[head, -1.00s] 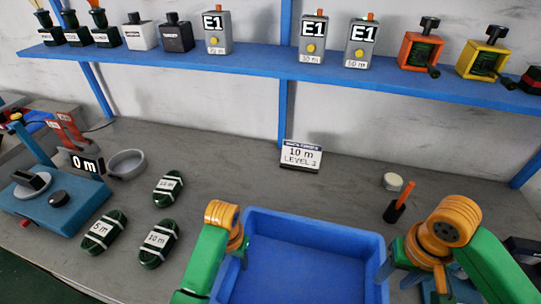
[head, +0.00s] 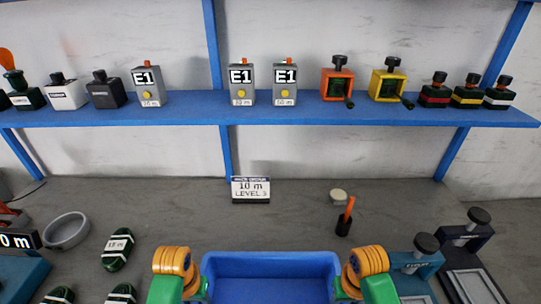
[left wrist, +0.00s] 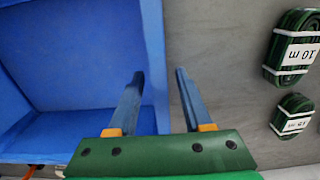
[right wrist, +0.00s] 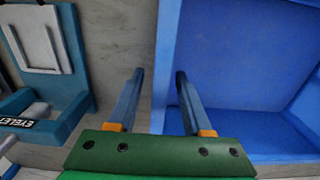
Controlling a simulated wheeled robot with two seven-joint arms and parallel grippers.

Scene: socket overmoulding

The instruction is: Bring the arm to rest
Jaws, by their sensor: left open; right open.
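My left gripper shows in the left wrist view (left wrist: 158,85) with its two blue fingers apart and nothing between them. It hangs over the left wall of the blue bin (left wrist: 75,75). My right gripper shows in the right wrist view (right wrist: 158,85), also open and empty, over the bin's other side wall. In the head view both orange-and-green arms stand at the left and right sides of the blue bin (head: 270,262). Their fingers are hidden there. The visible part of the bin's inside is empty.
Green cable coils (head: 118,250) lie left of the bin. A grey ring dish (head: 66,230) stands beyond them. An orange-handled tool (head: 345,218) and teal press (head: 415,258) are at right. A blue shelf (head: 300,108) spans the back.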

